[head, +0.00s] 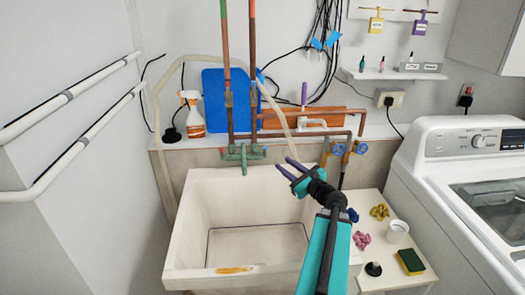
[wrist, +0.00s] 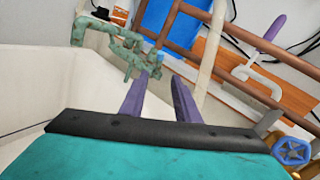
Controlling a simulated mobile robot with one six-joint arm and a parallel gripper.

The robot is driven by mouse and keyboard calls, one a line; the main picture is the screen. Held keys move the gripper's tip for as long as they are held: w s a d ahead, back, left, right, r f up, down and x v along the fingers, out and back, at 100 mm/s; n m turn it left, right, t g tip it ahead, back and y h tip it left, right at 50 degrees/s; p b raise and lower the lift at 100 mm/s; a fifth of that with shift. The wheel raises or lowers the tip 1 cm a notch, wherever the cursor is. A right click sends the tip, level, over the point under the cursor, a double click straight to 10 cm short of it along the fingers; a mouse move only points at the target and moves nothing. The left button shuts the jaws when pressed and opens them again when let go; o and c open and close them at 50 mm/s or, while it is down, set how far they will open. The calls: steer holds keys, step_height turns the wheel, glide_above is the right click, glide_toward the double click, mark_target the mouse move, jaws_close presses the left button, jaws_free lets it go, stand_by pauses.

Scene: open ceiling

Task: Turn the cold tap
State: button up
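A green, corroded mixer tap (head: 243,155) sits on the wall above the back of the white sink (head: 180,235), with a copper pipe rising from each side. It also shows at the upper left of the wrist view (wrist: 105,32). No hot or cold label is readable on it. Two round blue valve handles, the left one (head: 338,149) and the right one (head: 361,148), are on pipework right of the tap. One blue handle shows in the wrist view (wrist: 291,150). My gripper (head: 283,163) is open and empty above the sink's back right, right of the tap, apparently not touching anything.
A spray bottle (head: 192,113), blue board (head: 212,100) and purple-handled tool (head: 304,95) stand on the ledge behind. A side table (head: 383,278) with a sponge (head: 410,261) and cup (head: 396,231) is right of the sink, before a washing machine (head: 460,190). A pale hose hangs behind my gripper.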

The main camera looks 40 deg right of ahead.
mark_target(265, 153)
steer(key=shift+w, duration=0.15)
steer(key=shift+w+d+p, duration=0.4)
steer(key=shift+w+p, duration=0.25)
steer(key=shift+w, duration=1.55)
steer(key=shift+w+d+p, duration=0.4)
steer(key=shift+w+p, duration=0.3)
steer(key=shift+w, duration=1.55)
steer(key=shift+w+d+p, duration=0.4)
steer(key=shift+w+p, duration=0.25)
steer(key=shift+w, duration=1.55)
jaws_close()
